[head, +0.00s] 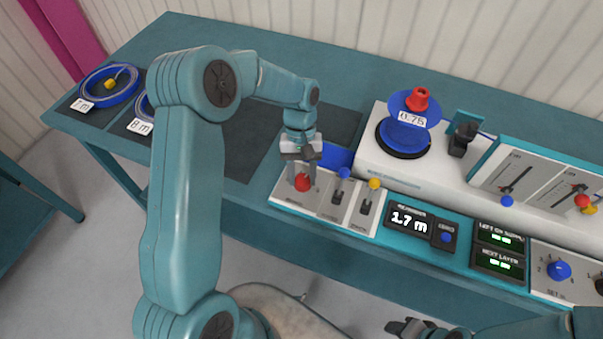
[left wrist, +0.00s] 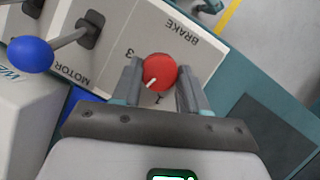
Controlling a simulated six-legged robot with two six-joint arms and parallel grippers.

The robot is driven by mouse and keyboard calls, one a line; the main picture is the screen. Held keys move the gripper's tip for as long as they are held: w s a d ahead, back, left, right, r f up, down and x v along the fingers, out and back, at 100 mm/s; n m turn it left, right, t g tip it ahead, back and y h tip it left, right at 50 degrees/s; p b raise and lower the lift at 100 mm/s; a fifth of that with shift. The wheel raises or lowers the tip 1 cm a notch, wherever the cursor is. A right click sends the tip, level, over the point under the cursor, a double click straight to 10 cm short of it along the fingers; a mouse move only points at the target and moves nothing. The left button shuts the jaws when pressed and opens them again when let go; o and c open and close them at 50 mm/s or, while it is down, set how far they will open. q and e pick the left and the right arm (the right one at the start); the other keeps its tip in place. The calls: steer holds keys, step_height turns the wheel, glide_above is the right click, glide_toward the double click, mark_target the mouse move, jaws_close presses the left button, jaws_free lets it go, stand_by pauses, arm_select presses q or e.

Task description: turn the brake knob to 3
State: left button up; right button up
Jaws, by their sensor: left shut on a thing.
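The brake knob (head: 303,182) is a round red knob on the white panel left of the levers. In the left wrist view the red knob (left wrist: 160,70) sits between the two fingers of my left gripper (left wrist: 160,85), which is shut on it. A white pointer line on the knob points to the lower left of that view. The upside-down numeral 3 shows left of the knob, and another numeral is partly visible below it. In the head view my left gripper (head: 302,165) reaches down onto the knob. My right gripper (head: 408,327) is at the bottom edge, its jaws unclear.
A blue-tipped motor lever (head: 343,174) and a yellow-tipped lever (head: 374,184) stand just right of the knob. A display (head: 409,219) reads 1.7 m. A blue reel (head: 404,140) stands behind on the white machine. Coils (head: 108,88) lie at the far left.

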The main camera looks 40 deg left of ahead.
arm_select(q)
steer(key=m+y, duration=0.1)
steer(key=m, duration=0.2)
steer(key=shift+w+d+m, duration=0.1)
steer(key=shift+w+m, duration=0.05)
steer(key=shift+m, duration=0.25)
steer(key=m+y, duration=0.1)
steer(key=m, duration=0.2)
steer(key=shift+d+m+g+y+b, duration=0.1)
steer(key=shift+m+g+y+b, duration=0.2)
steer(key=shift+g+y+b, duration=0.1)
steer(key=m+y, duration=0.1)
steer(key=m, duration=0.2)
steer(key=shift+d+m, duration=0.15)
steer(key=shift+m, duration=0.15)
steer(key=shift+d+m+t+y+b, duration=0.1)
steer(key=shift+m+t+y+b, duration=0.45)
steer(key=shift+m, duration=1.15)
steer(key=shift+y, duration=0.25)
steer(key=o, duration=1)
steer(key=shift+g, duration=0.25)
steer(key=shift+o, duration=0.2)
steer(key=v, duration=1.6)
steer(key=shift+r+p, duration=0.15)
steer(key=shift+p, duration=0.15)
steer(key=shift+d, duration=0.1)
